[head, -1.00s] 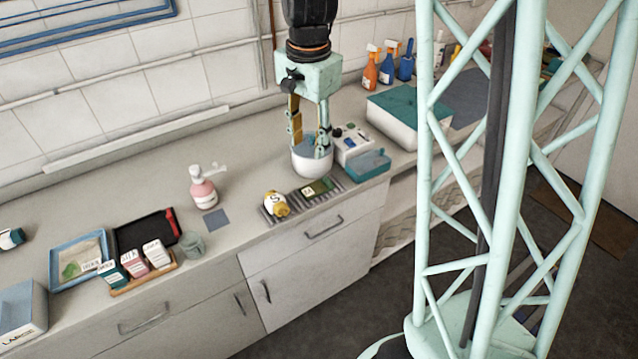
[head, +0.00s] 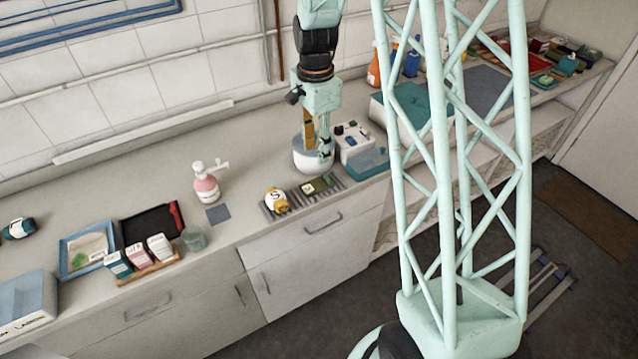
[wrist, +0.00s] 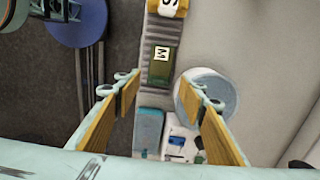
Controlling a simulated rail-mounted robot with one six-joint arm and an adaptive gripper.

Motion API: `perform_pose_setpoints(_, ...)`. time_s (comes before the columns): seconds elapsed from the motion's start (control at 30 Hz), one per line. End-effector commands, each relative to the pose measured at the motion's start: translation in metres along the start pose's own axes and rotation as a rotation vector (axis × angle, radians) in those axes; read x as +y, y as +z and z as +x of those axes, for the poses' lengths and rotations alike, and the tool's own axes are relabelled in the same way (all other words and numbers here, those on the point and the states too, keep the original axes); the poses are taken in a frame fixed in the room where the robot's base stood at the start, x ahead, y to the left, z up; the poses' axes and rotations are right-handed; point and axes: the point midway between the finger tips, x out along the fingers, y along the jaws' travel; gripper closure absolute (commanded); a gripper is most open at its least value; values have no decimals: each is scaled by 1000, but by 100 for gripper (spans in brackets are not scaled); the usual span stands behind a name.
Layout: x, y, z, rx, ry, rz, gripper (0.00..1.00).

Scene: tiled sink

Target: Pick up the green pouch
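A dark green pouch-like item (head: 322,185) with a pale letter label lies on a grey ribbed rack (head: 334,179) near the counter's front edge. In the wrist view the green item (wrist: 158,72) lies flat on the rack, ahead between my fingers, with its label marked M. My gripper (head: 318,150) is above and behind it, in front of or over the white bowl in the head view; I cannot tell the exact height. In the wrist view my gripper (wrist: 166,88) is open, with its two fingers wide apart and nothing between them.
A yellow item (head: 276,199) sits on the rack's left end. The round bowl (head: 302,160), a white box (head: 352,143) and a teal container (head: 368,163) stand close by.

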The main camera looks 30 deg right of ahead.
Motion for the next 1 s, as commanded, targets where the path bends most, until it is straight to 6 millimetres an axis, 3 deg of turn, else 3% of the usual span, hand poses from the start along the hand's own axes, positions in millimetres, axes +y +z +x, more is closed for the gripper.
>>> perform_pose_setpoints(0.47,1,0,7,-1,2,-1,62)
perform_pose_setpoints(1.0,0,0,58,-1,2,-1,62)
